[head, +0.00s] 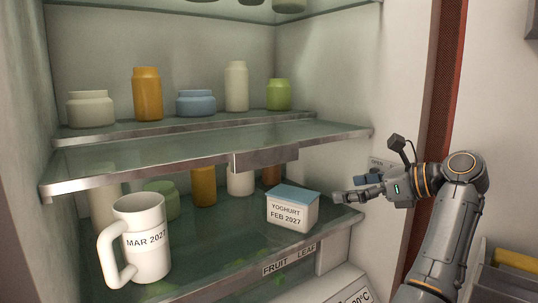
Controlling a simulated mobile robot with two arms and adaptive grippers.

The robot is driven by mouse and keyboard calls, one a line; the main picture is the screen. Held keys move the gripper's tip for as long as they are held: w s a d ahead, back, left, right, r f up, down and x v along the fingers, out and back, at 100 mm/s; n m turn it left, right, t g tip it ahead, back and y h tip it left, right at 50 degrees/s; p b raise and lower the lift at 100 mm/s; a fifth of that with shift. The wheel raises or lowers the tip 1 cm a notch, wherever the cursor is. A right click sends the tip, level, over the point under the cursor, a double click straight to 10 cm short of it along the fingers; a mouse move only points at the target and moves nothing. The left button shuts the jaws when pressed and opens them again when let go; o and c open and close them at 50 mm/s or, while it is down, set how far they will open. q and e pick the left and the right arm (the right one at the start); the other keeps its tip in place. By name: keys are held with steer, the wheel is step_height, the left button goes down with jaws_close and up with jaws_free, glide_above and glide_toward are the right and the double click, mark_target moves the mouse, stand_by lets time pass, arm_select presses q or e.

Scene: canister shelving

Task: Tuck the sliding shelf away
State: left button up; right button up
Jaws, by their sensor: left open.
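The sliding shelf is a glass plate with a metal front edge (110,178). A metal pull (265,158) hangs at the middle of its front. The plate reaches forward from under a stepped rear shelf part (200,122), and its front glass is bare. My left gripper (342,197) is open and empty. It is at the right side, below and to the right of the pull, apart from it, its fingers pointing left beside the yoghurt box. My right gripper is not in view.
A white mug (147,238) and a blue-lidded yoghurt box (292,210) stand on the lower glass shelf (225,260). Several jars stand on the rear shelf part, including an orange one (147,94). More jars stand at the lower back. The fridge's side wall is at right.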

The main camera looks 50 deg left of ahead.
arm_select(q)
steer(key=shift+s+r+n, duration=0.15)
steer(key=shift+n, duration=0.15)
steer(key=c, duration=0.5)
steer(key=s+r+n+b, duration=0.1)
steer(key=n, duration=0.1)
steer(key=s+d+r+n+y+b, duration=0.1)
steer(key=s+r+n+b, duration=0.1)
steer(key=n, duration=0.1)
steer(key=s+r+n+g+b, duration=0.1)
steer(key=s+n, duration=0.1)
steer(key=shift+s+d+r+n+y, duration=0.1)
steer(key=shift+d+r+n+y, duration=0.05)
steer(key=shift+r+n+y, duration=0.2)
steer(key=c, duration=0.3)
steer(key=n+g+y+b, duration=0.2)
steer(key=n+b, duration=0.2)
steer(key=n, duration=0.7)
glide_toward(271, 157)
steer(key=p+x, duration=0.3)
steer(key=x, duration=0.8)
steer(key=shift+p, duration=0.3)
steer(key=shift+c, duration=0.2)
steer(key=shift+d, duration=0.1)
jaws_close()
